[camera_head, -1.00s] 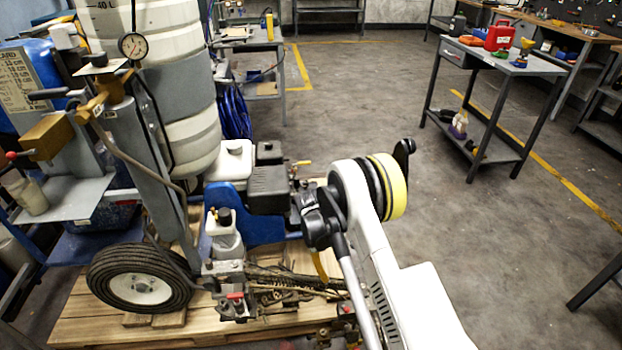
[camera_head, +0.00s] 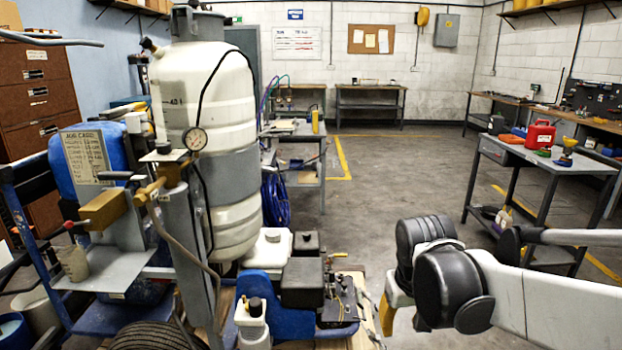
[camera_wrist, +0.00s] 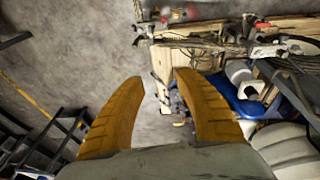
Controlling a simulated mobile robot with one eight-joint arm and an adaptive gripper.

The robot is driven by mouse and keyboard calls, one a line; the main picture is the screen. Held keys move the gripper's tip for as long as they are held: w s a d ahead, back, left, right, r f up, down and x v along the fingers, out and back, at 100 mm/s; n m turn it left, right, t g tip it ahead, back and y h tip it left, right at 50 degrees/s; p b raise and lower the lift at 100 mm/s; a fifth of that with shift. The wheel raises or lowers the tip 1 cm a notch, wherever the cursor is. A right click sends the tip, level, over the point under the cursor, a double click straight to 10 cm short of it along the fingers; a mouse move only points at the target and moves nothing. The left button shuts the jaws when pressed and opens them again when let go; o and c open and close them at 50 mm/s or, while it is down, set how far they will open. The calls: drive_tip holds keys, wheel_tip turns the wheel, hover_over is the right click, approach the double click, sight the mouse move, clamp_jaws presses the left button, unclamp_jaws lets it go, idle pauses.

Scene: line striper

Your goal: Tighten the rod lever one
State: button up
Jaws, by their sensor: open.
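The line striper, with its white-and-grey tank (camera_head: 218,110), stands at the left in the head view. A brass-coloured lever handle (camera_head: 150,190) and a red-knobbed lever (camera_head: 75,224) show on its near side. I cannot tell which part is rod lever one. In the wrist view, the striper's rods and linkage (camera_wrist: 205,40) lie on the wooden pallet (camera_wrist: 165,62), beyond the fingertips. My gripper (camera_wrist: 160,78) is open, with its two orange-yellow fingers apart and nothing visible between them. In the head view one yellow finger (camera_head: 387,314) shows right of the striper's engine; the rest is hidden.
A grey bench (camera_head: 545,163) with a red can (camera_head: 540,135) stands at the right. Another bench (camera_head: 305,135) stands behind the striper. The floor (camera_head: 400,175) between them is clear. In the wrist view, dark shelving (camera_wrist: 65,130) is at the lower left.

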drive_tip(key=s+r+t, duration=0.3)
drive_tip(key=s+t, duration=0.1)
drive_tip(key=s, duration=0.8)
drive_tip(key=shift+s+d+m+t+y, duration=0.3)
drive_tip(key=shift+s+m+y, duration=0.05)
drive_tip(key=shift+m+y, duration=0.05)
drive_tip(key=shift+w+r, duration=0.1)
